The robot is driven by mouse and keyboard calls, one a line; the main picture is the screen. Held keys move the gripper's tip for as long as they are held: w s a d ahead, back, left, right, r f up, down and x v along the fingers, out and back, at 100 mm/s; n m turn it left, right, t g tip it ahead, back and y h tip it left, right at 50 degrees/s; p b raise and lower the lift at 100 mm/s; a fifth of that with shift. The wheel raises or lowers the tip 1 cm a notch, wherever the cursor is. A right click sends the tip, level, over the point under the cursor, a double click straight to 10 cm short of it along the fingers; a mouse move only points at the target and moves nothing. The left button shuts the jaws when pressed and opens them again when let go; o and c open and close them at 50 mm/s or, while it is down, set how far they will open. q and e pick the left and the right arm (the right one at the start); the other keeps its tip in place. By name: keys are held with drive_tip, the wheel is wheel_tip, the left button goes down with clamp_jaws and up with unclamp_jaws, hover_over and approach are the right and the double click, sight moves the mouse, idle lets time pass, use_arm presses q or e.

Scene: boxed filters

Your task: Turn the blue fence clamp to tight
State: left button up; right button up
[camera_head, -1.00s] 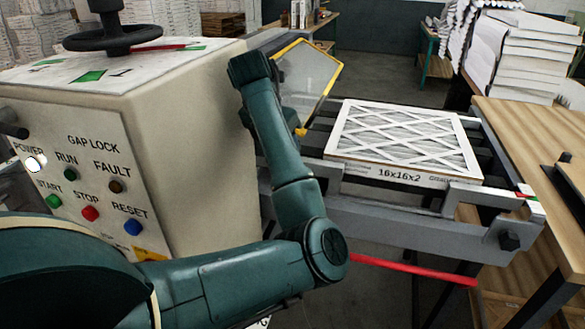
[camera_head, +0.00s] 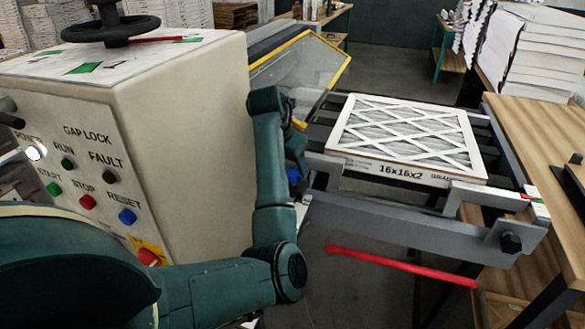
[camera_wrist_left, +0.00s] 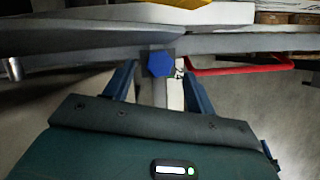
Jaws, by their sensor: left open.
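The blue fence clamp (camera_head: 294,175) shows as a small blue patch beside my left forearm, at the near left end of the grey rail. In the left wrist view its blue hexagonal knob (camera_wrist_left: 160,64) faces the camera. My left gripper (camera_wrist_left: 158,72) is open, with one finger to each side of the knob and gaps between. I cannot tell how far the fingertips reach along the knob. A white label with dark marks (camera_wrist_left: 178,73) shows right of the knob. My forearm hides most of the left gripper in the head view. The right gripper is out of view.
A beige control cabinet (camera_head: 190,150) stands close left of my arm. A boxed filter (camera_head: 405,140) lies on the conveyor behind the grey rail (camera_head: 400,220). A red bar (camera_head: 400,266) sticks out below the rail. A yellow-framed clear guard (camera_head: 300,72) stands behind my arm.

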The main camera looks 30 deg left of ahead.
sight(294, 172)
use_arm(q)
drive_tip(key=shift+x, duration=1.55)
drive_tip(key=shift+c, duration=0.2)
drive_tip(key=c, duration=1)
drive_tip(key=shift+o, duration=0.2)
drive_tip(key=shift+m+h, duration=0.3)
drive_tip(key=shift+m, duration=0.5)
drive_tip(key=o, duration=1)
